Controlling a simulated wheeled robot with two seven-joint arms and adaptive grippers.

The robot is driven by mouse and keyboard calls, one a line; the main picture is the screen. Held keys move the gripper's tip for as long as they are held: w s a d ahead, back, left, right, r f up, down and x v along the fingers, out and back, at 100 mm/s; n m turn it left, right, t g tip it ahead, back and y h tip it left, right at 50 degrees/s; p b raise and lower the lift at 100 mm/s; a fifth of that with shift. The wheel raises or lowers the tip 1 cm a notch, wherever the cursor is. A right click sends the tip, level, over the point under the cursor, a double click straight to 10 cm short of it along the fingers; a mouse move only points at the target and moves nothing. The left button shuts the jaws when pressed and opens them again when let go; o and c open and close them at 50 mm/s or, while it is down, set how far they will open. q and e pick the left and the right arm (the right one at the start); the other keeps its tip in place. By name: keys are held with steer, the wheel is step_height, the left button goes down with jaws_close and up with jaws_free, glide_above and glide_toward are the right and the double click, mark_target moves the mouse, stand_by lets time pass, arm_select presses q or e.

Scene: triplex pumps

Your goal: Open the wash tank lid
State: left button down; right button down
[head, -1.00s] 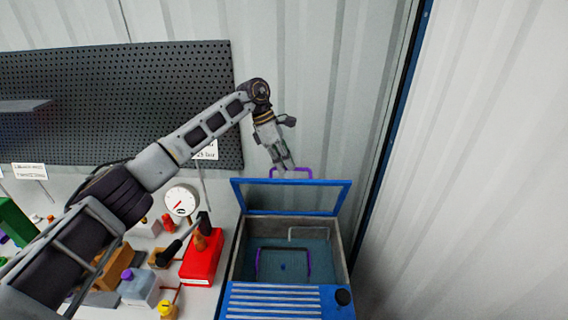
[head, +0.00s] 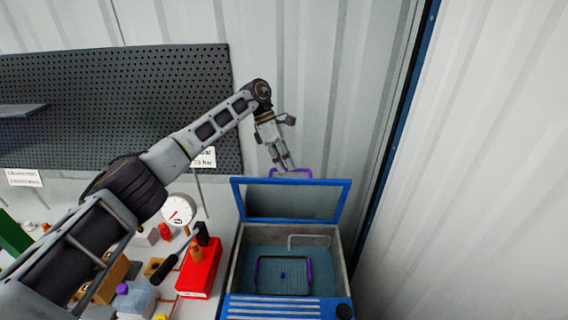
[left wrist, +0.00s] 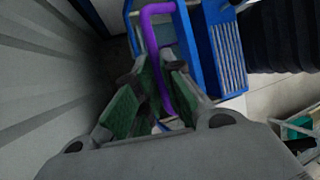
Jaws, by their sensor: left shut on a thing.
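The wash tank (head: 273,302) is a blue box at the bottom centre of the head view, its top open. Its blue-framed lid (head: 325,183) stands raised at the back, with a purple handle (head: 304,171) on its upper edge. My left gripper (head: 286,167) reaches down to this handle from above and is shut on it. In the left wrist view the purple handle (left wrist: 150,45) passes between the green-padded fingers of the left gripper (left wrist: 157,92). My right gripper is in neither current view.
Inside the tank lie a dark basket with purple ends (head: 257,275) and a pale bent pipe (head: 308,236). A red box (head: 198,270), a dial gauge (head: 178,210) and other parts crowd the bench to the left. A corrugated wall (head: 330,90) stands close behind.

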arm_select(q)
steer(key=shift+a+f, duration=0.15)
steer(key=shift+f, duration=0.6)
steer(key=c, duration=1.8)
jaws_free()
steer(key=shift+o, duration=1.4)
steer(key=shift+w, duration=0.4)
steer(key=v, duration=1.2)
steer(key=shift+r, duration=0.1)
